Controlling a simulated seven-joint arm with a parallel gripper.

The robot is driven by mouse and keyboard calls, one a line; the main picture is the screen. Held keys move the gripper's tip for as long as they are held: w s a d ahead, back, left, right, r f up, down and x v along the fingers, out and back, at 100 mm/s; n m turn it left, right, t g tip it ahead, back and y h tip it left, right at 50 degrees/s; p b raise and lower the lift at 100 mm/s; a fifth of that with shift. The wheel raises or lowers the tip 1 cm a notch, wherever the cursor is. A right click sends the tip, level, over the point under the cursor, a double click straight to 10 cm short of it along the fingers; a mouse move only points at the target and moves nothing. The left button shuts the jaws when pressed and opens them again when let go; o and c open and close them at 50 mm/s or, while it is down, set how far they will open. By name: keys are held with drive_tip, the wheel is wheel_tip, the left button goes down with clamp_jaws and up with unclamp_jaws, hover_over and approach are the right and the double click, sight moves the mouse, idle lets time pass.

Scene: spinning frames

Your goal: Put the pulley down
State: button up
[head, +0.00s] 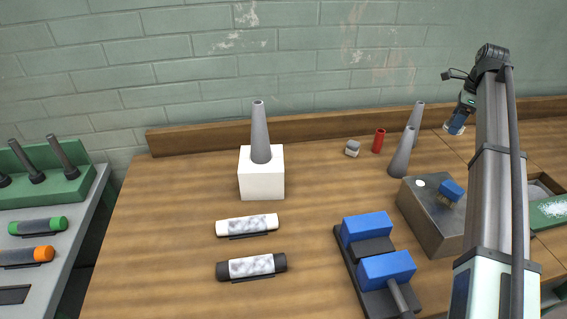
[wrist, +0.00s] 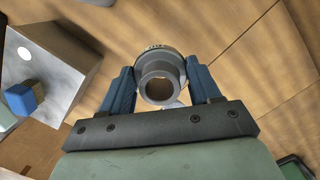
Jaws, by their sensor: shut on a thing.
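The pulley (wrist: 146,64) is a grey round piece with a flanged rim and a hollow centre. In the wrist view it sits between the two blue fingers of my gripper (wrist: 163,82), which is shut on it. In the head view my gripper (head: 458,120) is at the back right, beyond the grey metal box, with its fingers pointing down. The pulley is small and hard to make out there. Wooden table top shows around the pulley in the wrist view. I cannot tell whether the pulley touches the table.
Grey cones (head: 404,153) stand left of my gripper, near a red cylinder (head: 378,140). A grey metal box (head: 430,222) with a blue block (head: 452,190) stands in front; it also shows in the wrist view (wrist: 42,70). Bare table (head: 320,185) lies left of centre.

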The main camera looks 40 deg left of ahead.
drive_tip(key=s+a+n, duration=0.2)
drive_tip(key=s+a, duration=0.1)
drive_tip(key=a, duration=0.8)
drive_tip(key=s+a+n, duration=0.2)
drive_tip(key=s+a, duration=0.2)
drive_tip(key=a, duration=0.8)
drive_tip(key=n+g+h, duration=0.1)
drive_tip(key=n, duration=1)
hover_over(173, 179)
wheel_tip(173, 179, down, 4)
drive_tip(key=shift+w+f, duration=0.2)
drive_tip(key=shift+f, duration=5.3)
drive_tip(key=shift+f, duration=0.15)
drive_tip(key=o, duration=1.2)
drive_tip(key=shift+c, duration=0.2)
